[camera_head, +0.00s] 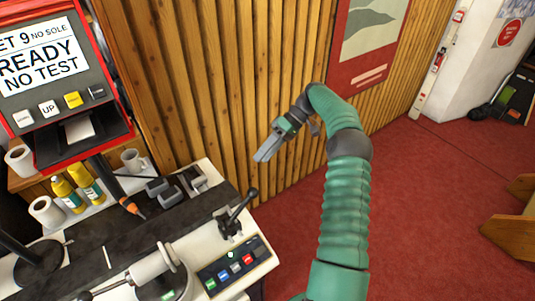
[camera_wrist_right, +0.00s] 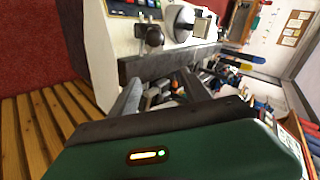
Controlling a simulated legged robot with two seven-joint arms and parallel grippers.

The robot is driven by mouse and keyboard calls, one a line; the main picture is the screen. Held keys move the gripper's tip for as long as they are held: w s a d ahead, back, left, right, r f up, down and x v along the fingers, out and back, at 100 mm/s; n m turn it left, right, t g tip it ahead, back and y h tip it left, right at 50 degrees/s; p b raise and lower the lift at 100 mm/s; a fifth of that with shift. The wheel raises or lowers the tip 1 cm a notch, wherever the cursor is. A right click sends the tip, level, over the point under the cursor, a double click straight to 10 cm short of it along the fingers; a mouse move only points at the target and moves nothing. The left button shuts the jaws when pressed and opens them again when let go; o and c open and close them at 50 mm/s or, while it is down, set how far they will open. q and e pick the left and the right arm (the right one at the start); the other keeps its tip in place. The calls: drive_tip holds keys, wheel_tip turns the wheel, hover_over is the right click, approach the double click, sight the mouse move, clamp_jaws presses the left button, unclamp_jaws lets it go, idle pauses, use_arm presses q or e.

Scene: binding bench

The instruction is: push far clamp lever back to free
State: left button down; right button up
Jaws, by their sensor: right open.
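A black lever with a ball knob (camera_head: 240,207) stands on a dark base near the right end of the white bench, tilted up and to the right. In the right wrist view a dark round knob (camera_wrist_right: 154,37) shows beyond the fingers, at the bench edge. My right gripper (camera_head: 263,156) is above and behind the lever, in front of the wood wall, apart from it. Its two fingers also show spread and empty in the wrist view (camera_wrist_right: 162,90). My left gripper is not in view.
A button panel (camera_head: 234,271) lies in front of the lever. A grey cylinder fitting (camera_head: 153,265) stands to its left. Yellow bottles (camera_head: 68,194), a mug (camera_head: 133,160) and a red-framed display (camera_head: 48,65) are at the left. Open red floor (camera_head: 430,190) lies right of the bench.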

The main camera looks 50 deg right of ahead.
drive_tip(key=shift+v, duration=0.8)
drive_tip(key=shift+d+f, duration=0.1)
drive_tip(key=shift+c, duration=0.5)
